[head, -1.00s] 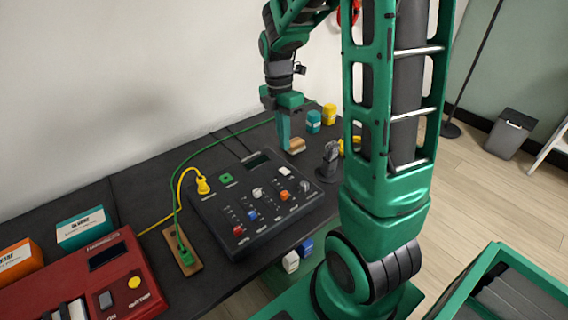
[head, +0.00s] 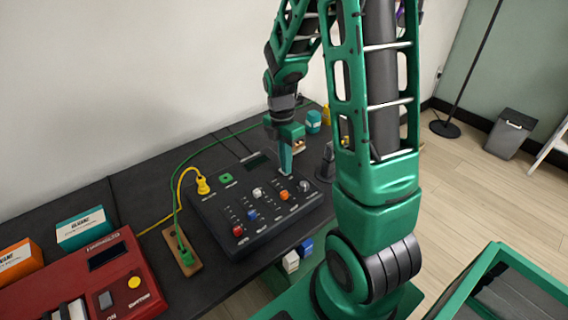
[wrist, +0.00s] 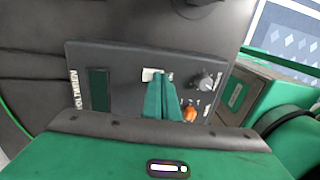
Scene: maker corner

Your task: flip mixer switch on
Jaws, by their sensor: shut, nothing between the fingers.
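The mixer (head: 240,245) is a dark box on the bench with several coloured knobs and a small dark display. It also shows in the wrist view (wrist: 122,105), with the display at left. A white rocker switch (wrist: 149,74) lies near the mixer's far edge, partly covered by my fingers in the wrist view; the head view hides it behind them. My gripper (head: 286,172) is shut and empty, pointing down at the switch. In the wrist view its fingertips (wrist: 160,76) overlap the switch's edge. I cannot tell whether they touch it, or which way it is tipped.
A grey knob (wrist: 204,85) and an orange knob (wrist: 190,114) sit close to my fingers. Yellow (head: 202,184) and green (head: 184,252) plugs with cables are at the mixer's left. A red machine (head: 120,290) stands front left.

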